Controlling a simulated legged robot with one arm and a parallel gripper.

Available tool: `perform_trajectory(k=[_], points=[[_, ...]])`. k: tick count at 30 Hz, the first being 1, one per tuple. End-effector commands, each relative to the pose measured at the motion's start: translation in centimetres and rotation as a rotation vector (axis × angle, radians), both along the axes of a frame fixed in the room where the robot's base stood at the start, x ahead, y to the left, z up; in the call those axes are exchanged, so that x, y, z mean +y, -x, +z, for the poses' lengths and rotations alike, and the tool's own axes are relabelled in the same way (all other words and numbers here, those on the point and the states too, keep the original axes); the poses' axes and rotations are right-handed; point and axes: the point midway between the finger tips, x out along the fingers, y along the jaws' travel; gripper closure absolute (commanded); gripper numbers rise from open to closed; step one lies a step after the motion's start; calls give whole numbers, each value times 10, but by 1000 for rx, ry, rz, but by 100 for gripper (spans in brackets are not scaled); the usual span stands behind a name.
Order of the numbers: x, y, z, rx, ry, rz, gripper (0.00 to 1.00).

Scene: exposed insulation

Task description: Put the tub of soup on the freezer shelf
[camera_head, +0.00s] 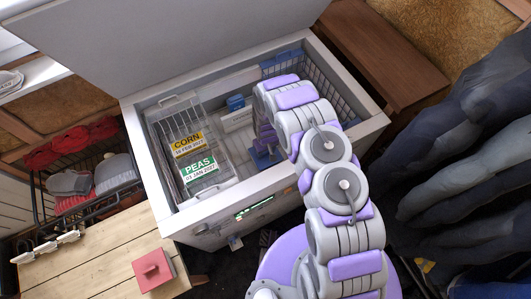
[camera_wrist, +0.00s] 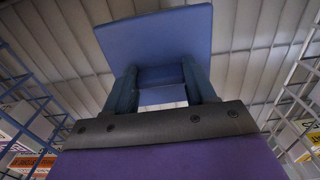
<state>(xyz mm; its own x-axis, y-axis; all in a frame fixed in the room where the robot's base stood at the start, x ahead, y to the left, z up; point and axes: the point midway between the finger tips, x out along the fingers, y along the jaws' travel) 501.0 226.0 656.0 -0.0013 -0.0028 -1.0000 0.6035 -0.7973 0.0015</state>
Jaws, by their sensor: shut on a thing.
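My gripper (camera_wrist: 160,88) is shut on a blue thing (camera_wrist: 155,40) with a broad flat square face, which looks like the tub of soup; no label on it shows. In the head view my arm reaches down into the open chest freezer (camera_head: 160,205). A bit of blue (camera_head: 266,158) shows below my wrist there, though my arm hides most of that spot. The freezer shelf cannot be clearly told apart; a pale ledge (camera_head: 237,121) lies left of my arm.
A wire basket with CORN (camera_head: 187,145) and PEAS (camera_head: 199,168) bags fills the freezer's left side. A blue-topped item (camera_head: 236,102) stands near the middle. A blue wire basket (camera_head: 310,72) is at the right. Wire grids flank my gripper closely in the wrist view.

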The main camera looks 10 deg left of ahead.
Motion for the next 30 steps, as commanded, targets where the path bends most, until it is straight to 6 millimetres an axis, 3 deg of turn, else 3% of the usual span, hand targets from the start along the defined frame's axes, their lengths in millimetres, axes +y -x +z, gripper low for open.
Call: perform_trajectory(k=[3, 13, 14, 22, 30], points=[[0, 1, -16, 1, 0, 1, 100], [1, 0, -18, -1, 0, 1, 100], [1, 0, -18, -1, 0, 1, 44], [1, 0, -18, -1, 1, 1, 19], [1, 0, -16, -1, 1, 1, 19]])
